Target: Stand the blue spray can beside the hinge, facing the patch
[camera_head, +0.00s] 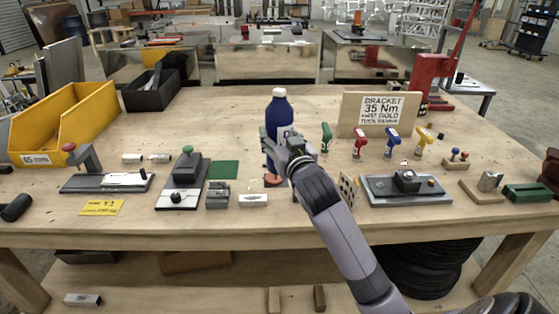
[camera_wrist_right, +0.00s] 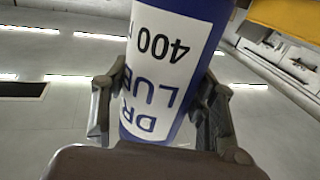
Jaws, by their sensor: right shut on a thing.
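The blue spray can (camera_head: 279,108), with a white cap, is upright near the middle of the bench in the head view. My right gripper (camera_head: 284,146) is shut around its lower body. In the right wrist view the can (camera_wrist_right: 165,70) sits between both fingers (camera_wrist_right: 160,110), its white label towards the camera. I cannot tell whether its base touches the bench. A small grey metal block (camera_head: 217,195), perhaps the hinge, lies to the front left of the can. A green flat patch (camera_head: 223,169) lies left of the can. My left gripper is not in view.
An orange-red disc (camera_head: 275,181) lies just below the can. A grey plate with a green knob (camera_head: 187,170) stands left, small clamps (camera_head: 361,141) and a sign board (camera_head: 381,112) right. A yellow bin (camera_head: 72,115) is far left. Bench behind the can is mostly clear.

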